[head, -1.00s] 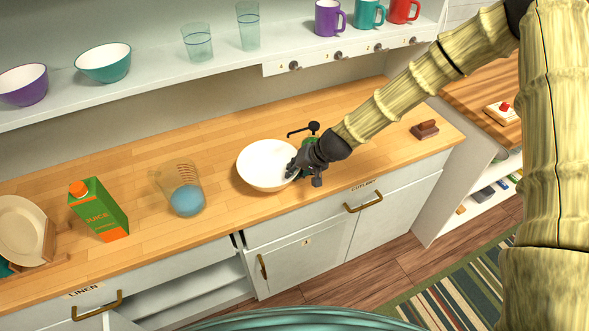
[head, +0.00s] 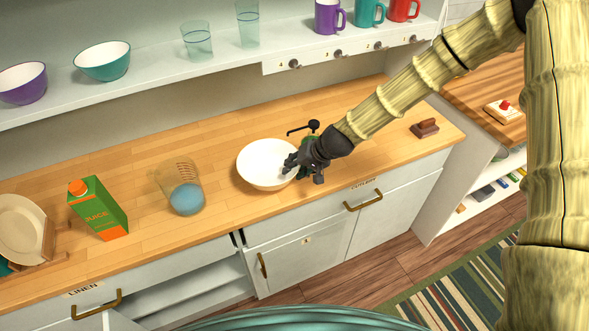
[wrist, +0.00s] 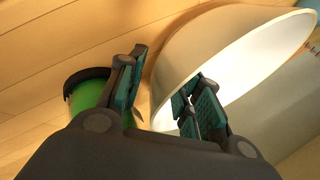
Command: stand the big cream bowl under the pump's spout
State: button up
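The big cream bowl (head: 262,160) stands upright on the wooden counter, left of the pump. The pump (head: 313,128) has a black spout pointing left, towards the space behind the bowl's right side; its green body is partly hidden by my gripper. My gripper (head: 290,163) is at the bowl's right rim. In the wrist view my gripper (wrist: 165,90) is open, with one finger outside the bowl wall (wrist: 175,60) and the others over its inside. I cannot tell whether they touch it. A green, black-rimmed part of the pump (wrist: 88,92) shows left of the fingers.
A brown block (head: 425,128) lies at the right. The counter (head: 225,150) between jug and bowl is clear.

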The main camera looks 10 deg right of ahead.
jog(key=b+v, duration=0.2)
jog(key=v, duration=0.9)
jog(key=shift+b, duration=0.3)
jog(key=shift+s, duration=0.15)
jog(key=s+d+f+n+g+h, duration=0.1)
jog(key=s+d+f+g+h, duration=0.15)
jog(key=s+f, duration=1.05)
jog(key=s+d+f+g+h, duration=0.15)
jog(key=s+d+f, duration=0.25)
jog(key=s+f, duration=0.85)
jog(key=s+d+f, duration=0.1)
jog(key=s+f, duration=0.1)
jog(key=s, duration=0.4)
jog(key=s+d+f+n+h, duration=0.1)
jog(key=s+d+f, duration=0.1)
jog(key=s, duration=0.4)
jog(key=shift+f, duration=0.1)
